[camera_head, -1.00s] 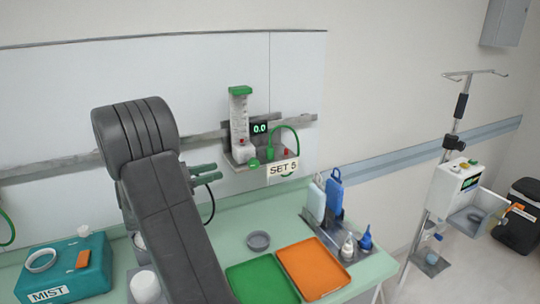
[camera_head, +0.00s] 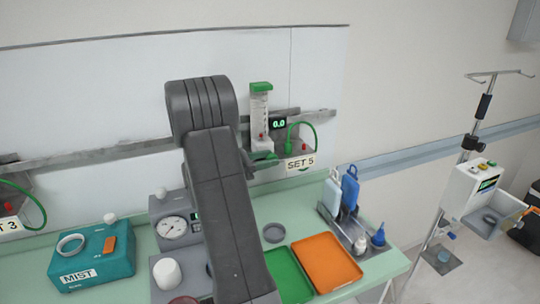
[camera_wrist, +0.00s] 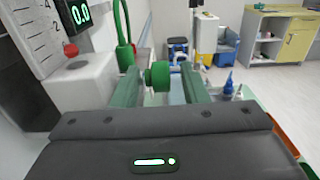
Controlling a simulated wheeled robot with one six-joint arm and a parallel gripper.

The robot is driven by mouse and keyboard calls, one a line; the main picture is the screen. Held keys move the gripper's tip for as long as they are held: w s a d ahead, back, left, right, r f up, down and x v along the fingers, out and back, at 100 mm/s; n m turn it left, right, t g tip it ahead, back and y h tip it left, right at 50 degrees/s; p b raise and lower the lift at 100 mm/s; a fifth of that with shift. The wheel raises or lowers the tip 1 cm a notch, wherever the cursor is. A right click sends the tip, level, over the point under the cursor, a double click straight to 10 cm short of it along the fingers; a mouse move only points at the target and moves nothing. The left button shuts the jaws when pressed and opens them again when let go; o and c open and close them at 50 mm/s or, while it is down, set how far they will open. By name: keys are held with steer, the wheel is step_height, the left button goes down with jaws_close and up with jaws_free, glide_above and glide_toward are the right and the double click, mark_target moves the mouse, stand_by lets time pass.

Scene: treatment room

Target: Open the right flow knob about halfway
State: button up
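The right flow meter (camera_head: 260,108) is a clear scaled tube with a green cap on the wall rail. Its display (camera_head: 279,123) reads 0.0 and its sign (camera_head: 300,163) reads SET 5. In the wrist view the round green flow knob (camera_wrist: 160,76) sits between the two green fingers of my gripper (camera_wrist: 162,87). The gripper is open, with a small gap visible on each side of the knob. In the head view my gripper (camera_head: 262,160) is at the foot of the flow meter, and the knob cannot be made out there.
A green hose (camera_head: 292,131) loops close right of the flow meter. Below are a round gauge (camera_head: 173,228), a teal MIST box (camera_head: 92,257), a green tray (camera_head: 288,277), an orange tray (camera_head: 326,263) and bottles. A SET 3 sign (camera_head: 10,226) is at the left edge.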

steer(key=shift+w+d, duration=0.25)
steer(key=shift+d, duration=0.4)
